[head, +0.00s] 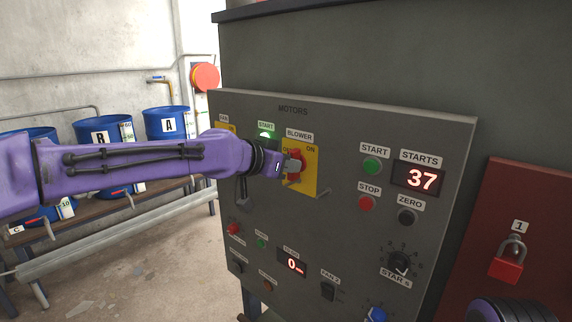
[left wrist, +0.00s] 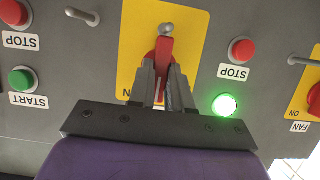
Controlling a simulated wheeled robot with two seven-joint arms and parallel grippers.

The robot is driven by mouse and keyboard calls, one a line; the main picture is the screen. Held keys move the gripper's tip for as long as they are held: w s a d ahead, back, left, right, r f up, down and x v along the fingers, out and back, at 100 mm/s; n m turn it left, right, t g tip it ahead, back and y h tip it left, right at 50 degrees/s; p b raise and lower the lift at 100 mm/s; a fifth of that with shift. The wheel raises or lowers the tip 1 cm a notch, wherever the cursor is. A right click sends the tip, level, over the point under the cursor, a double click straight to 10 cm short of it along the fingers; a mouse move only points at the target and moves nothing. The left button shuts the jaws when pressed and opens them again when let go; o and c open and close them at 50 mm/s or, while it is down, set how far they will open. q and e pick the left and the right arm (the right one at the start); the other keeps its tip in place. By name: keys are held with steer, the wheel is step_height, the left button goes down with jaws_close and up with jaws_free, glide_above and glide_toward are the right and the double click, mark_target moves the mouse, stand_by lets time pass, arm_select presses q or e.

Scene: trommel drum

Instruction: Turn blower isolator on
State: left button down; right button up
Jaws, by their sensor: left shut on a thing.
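The blower isolator is a red handle (head: 297,160) on a yellow plate (head: 309,181), under a BLOWER label on the grey motors panel. "ON" is printed at the plate's upper right; the marking at upper left is partly hidden. My left gripper (head: 287,167) reaches it from the left. In the left wrist view, which is upside down, the left gripper (left wrist: 164,84) has its two fingers closed on either side of the red handle (left wrist: 165,55). The handle lies in line with the fingers there. The handle's exact setting is hard to tell.
A lit green START button (head: 266,136) sits left of the blower plate. A grey lever (head: 323,193) sticks out at its lower right. Further right are a green START button (head: 372,166), a red STOP button (head: 367,203) and a display (head: 418,179) reading 37. A red padlock (head: 506,268) hangs at far right.

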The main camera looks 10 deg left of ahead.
arm_select(q)
steer(key=shift+f, duration=0.2)
steer(key=c, duration=1.3)
jaws_free()
steer(key=shift+c, duration=0.2)
steer(key=shift+r, duration=0.1)
steer(key=b+v, duration=0.2)
steer(key=v, duration=0.8)
steer(key=shift+s+a+r, duration=0.1)
steer(key=shift+s, duration=0.05)
